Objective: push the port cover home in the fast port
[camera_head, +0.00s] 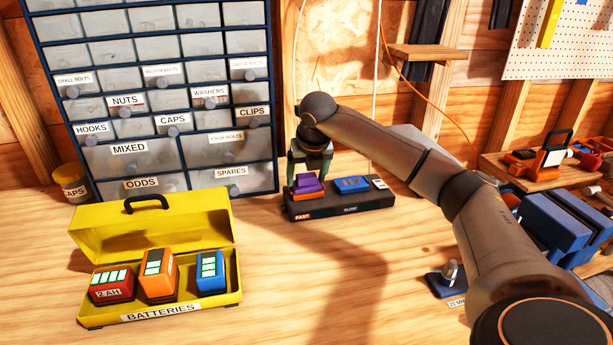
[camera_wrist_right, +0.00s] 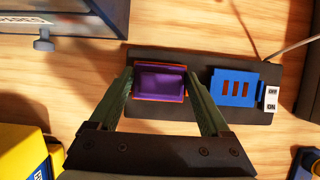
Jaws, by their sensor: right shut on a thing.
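The purple port cover (camera_head: 307,183) sits at the orange fast port (camera_head: 309,196) of the black charger (camera_head: 345,205), at the left end by the FAST label. In the right wrist view the cover (camera_wrist_right: 162,82) lies inside the orange rim; whether it is fully seated I cannot tell. My right gripper (camera_head: 308,180) comes down from above, its green fingers on either side of the cover and shut on it; the fingers also show in the right wrist view (camera_wrist_right: 163,84). My left gripper is not in view.
The blue slow port (camera_head: 351,184) and a white switch (camera_head: 379,182) are to the right on the charger. A yellow battery box (camera_head: 215,220) with three batteries stands at front left. A drawer cabinet (camera_head: 160,155) stands behind. The front middle bench is clear.

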